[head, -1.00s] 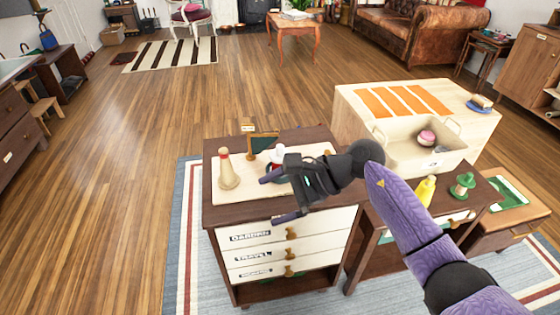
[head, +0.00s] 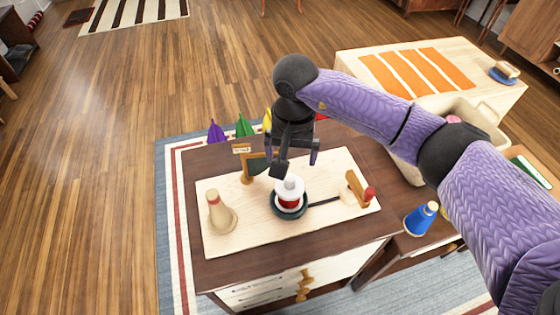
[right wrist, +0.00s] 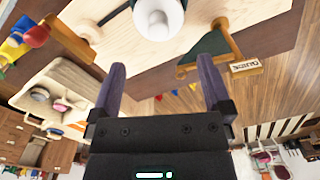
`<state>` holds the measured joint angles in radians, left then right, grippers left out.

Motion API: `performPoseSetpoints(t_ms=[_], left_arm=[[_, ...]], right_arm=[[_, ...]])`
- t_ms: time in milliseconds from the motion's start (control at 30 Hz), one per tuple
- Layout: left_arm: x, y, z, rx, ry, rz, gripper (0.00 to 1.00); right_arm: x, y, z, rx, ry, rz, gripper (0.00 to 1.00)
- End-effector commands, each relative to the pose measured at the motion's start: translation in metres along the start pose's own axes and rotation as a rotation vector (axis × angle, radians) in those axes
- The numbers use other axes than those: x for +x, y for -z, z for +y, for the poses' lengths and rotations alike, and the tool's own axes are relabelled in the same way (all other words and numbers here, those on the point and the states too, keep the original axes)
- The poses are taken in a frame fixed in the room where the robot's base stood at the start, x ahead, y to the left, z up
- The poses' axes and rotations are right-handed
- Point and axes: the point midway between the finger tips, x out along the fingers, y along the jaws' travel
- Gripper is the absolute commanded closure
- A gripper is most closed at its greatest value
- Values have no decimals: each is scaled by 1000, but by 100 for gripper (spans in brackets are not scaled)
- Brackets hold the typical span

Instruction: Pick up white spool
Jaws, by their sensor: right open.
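The white spool (head: 289,187), with a red band low on it, stands on a dark round base (head: 276,206) on a pale board (head: 235,246) on top of the dark cabinet. In the right wrist view the white spool (right wrist: 158,20) shows at the top edge, partly cut off. My right gripper (head: 297,163) is open and empty, just above and behind the spool. In the right wrist view its two fingers (right wrist: 162,68) point toward the spool, and the spool is beyond their tips. My left gripper is not in view.
A tan cone (head: 219,212) stands left on the board. A small wooden stand with a dark panel (head: 259,163) is behind the spool. A wooden piece with a red knob (head: 358,190) is to the right. A blue spool (head: 421,218) sits on the lower table.

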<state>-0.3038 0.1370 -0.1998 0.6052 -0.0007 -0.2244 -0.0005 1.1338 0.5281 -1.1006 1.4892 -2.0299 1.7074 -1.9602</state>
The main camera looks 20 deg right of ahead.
Motion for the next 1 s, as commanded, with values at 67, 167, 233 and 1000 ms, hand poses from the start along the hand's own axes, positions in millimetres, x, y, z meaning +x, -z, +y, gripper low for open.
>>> performPoseSetpoints(t_ms=[67, 167, 233, 1000], left_arm=[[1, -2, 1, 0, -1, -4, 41], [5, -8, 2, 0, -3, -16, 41], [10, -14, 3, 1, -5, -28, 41], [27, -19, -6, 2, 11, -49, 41]], right_arm=[[3, 0, 0, -1, -2, 0, 0], [18, -1, 0, 0, -2, -3, 0], [34, -1, 0, 0, -3, -4, 0], [99, -6, 0, 0, -1, 0, 40]])
